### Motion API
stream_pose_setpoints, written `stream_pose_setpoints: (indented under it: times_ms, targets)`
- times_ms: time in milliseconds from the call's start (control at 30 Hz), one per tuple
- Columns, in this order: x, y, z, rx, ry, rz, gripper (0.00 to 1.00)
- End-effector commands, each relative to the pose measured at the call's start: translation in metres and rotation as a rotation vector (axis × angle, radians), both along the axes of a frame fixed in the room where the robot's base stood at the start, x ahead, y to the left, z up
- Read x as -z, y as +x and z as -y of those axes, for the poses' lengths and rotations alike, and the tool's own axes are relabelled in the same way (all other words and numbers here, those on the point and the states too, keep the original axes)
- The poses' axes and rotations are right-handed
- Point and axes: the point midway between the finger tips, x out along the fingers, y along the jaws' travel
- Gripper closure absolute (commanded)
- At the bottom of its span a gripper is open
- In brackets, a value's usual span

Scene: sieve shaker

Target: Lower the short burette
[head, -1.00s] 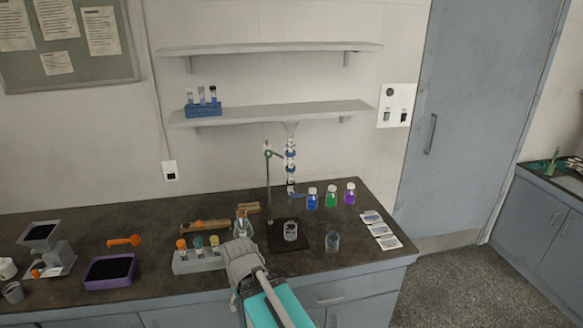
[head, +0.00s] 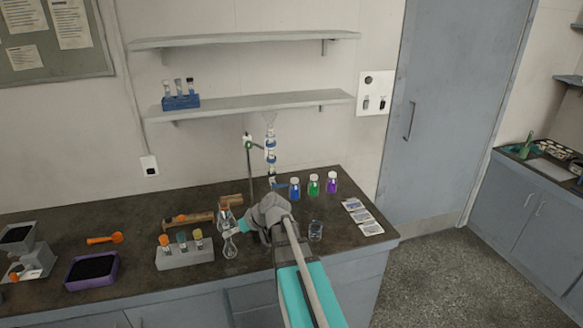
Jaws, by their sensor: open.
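The short burette (head: 270,151) is a thin clear tube with blue bands and a funnel-like top. It hangs upright beside the thin rod of the stand (head: 250,166), with a green-knobbed clamp (head: 247,142) near the rod's top. My gripper (head: 240,229) is open, over the counter in front of and below the burette, apart from it. It hides the stand's base and the beaker there. One teal finger shows, pointing left close to a clear flask (head: 230,248); I cannot tell whether they touch.
A tube rack (head: 185,260) stands left of the flask. Blue, green and purple bottles (head: 314,185) stand right of the burette. A clear beaker (head: 315,231) and several packets (head: 365,222) lie to the right. The lower shelf (head: 260,103) is just above the burette's top.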

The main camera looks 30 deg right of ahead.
Motion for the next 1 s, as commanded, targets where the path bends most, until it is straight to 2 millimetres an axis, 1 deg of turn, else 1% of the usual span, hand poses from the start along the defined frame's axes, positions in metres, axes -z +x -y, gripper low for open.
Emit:
stream_pose_setpoints:
  times_ms: [33,100,167,200,267,300,367,400,500,600,700,800,1000]
  targets:
    - [-0.009,0.013,0.018,0.012,0.018,0.065,0.37]
    - [-0.022,0.027,0.04,0.027,0.035,0.164,0.37]
    - [-0.034,0.037,0.061,0.046,0.046,0.249,0.37]
    - [-0.042,0.043,0.076,0.061,0.049,0.305,0.37]
    - [-0.055,0.051,0.1,0.09,0.052,0.389,0.37]
    - [-0.063,0.056,0.117,0.111,0.05,0.443,0.37]
    - [-0.075,0.062,0.143,0.147,0.044,0.523,0.37]
    - [-0.083,0.065,0.159,0.172,0.037,0.571,0.37]
    - [-0.1,0.068,0.199,0.233,0.017,0.677,0.37]
    - [-0.112,0.068,0.23,0.284,-0.006,0.752,0.37]
    - [-0.119,0.067,0.248,0.318,-0.021,0.798,0.37]
    - [-0.123,0.066,0.257,0.336,-0.03,0.818,0.37]
    - [-0.123,0.066,0.258,0.338,-0.032,0.823,0.37]
